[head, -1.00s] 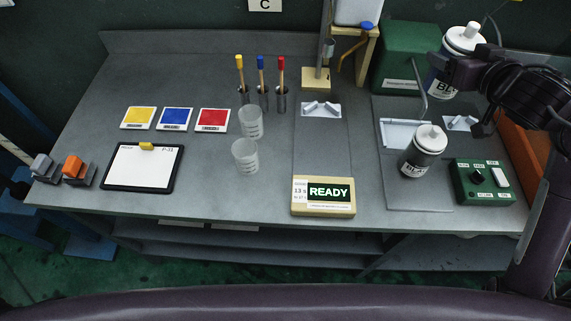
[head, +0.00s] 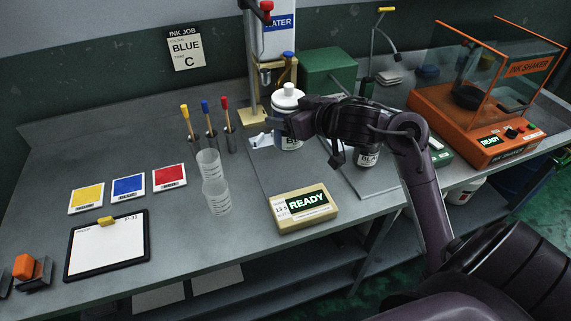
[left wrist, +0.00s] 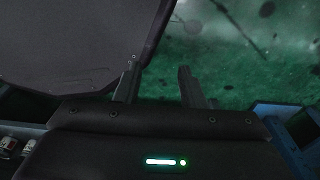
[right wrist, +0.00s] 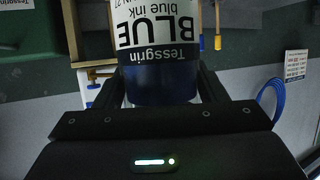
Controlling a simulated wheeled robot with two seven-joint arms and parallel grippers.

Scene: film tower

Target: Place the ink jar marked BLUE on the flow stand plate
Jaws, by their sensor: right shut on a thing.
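The BLUE ink jar (head: 288,103), white-lidded with a dark blue base, is upright in my right gripper (head: 284,124). Its label reads BLUE in the right wrist view (right wrist: 158,45), upside down there, between the two fingers (right wrist: 160,92). In the head view the jar is over the back part of the grey flow stand plate (head: 282,172), by the wooden stand. The gripper partly hides it, and I cannot tell whether its base touches the plate. My left gripper (left wrist: 158,85) is open and empty above the green floor, seen only in the left wrist view.
A READY display box (head: 303,205) sits at the plate's front. A second jar, labelled BLA (head: 368,158), stands right, partly behind my arm. Clear cups (head: 216,197) stand left. The orange ink shaker (head: 475,120) is far right. An INK JOB card (head: 186,48) reads BLUE, C.

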